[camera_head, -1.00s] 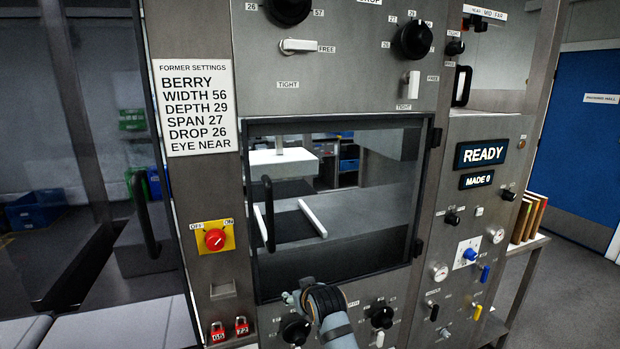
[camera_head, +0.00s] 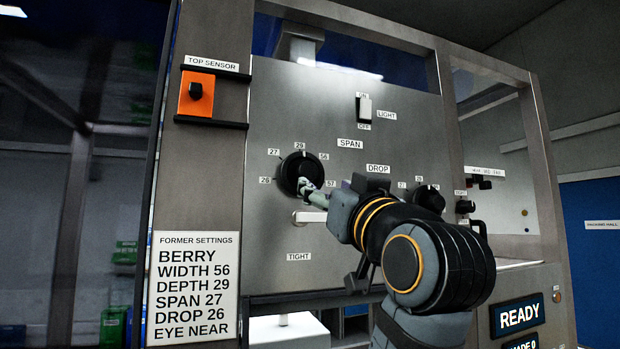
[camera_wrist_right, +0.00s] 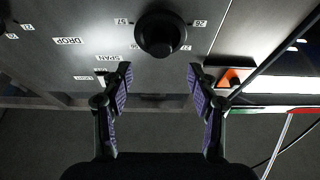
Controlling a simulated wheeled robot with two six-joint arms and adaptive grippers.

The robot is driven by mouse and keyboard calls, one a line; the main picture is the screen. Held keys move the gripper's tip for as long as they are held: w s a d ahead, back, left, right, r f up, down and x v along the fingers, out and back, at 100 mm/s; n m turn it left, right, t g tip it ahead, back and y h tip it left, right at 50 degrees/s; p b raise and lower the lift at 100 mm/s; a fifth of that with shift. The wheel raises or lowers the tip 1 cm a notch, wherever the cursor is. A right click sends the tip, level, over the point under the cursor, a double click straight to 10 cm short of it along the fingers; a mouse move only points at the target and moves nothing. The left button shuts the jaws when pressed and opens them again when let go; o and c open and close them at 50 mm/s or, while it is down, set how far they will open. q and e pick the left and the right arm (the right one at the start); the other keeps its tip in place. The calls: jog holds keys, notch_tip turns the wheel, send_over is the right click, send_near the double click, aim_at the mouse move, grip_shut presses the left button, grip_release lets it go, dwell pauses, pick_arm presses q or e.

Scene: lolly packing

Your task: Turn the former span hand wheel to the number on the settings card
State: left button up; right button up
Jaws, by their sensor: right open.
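The black span hand wheel (camera_head: 300,172) sits on the upper panel under the SPAN label, ringed by the numbers 26, 27, 29, 56 and 57. It also shows in the right wrist view (camera_wrist_right: 161,36); I cannot tell which number it points to. The settings card (camera_head: 194,288) reads SPAN 27. My right gripper (camera_head: 311,188) is at the wheel's lower right in the head view. In the right wrist view my right gripper (camera_wrist_right: 160,82) is open and empty, fingers apart, with the wheel beyond the gap between them; contact is not clear. My left gripper is not in view.
A white lever (camera_head: 310,217) lies sideways under the wheel, above a TIGHT label. The black drop wheel (camera_head: 430,198) is to the right, partly behind my arm. An orange top sensor box (camera_head: 196,93) is at the upper left, and a light switch (camera_head: 364,108) is above.

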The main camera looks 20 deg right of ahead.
aim_at(309, 174)
jog(key=p+x, duration=0.2)
jog(key=x, duration=0.1)
jog(key=p+x, duration=0.2)
jog(key=x, duration=0.1)
jog(key=p+x, duration=0.2)
jog(key=x, duration=0.1)
jog(key=shift+r, duration=0.3)
jog(key=shift+w, duration=0.35)
jog(key=shift+f, duration=0.1)
jog(key=shift+s, duration=0.1)
jog(key=shift+c, duration=0.8)
jog(key=c, duration=1)
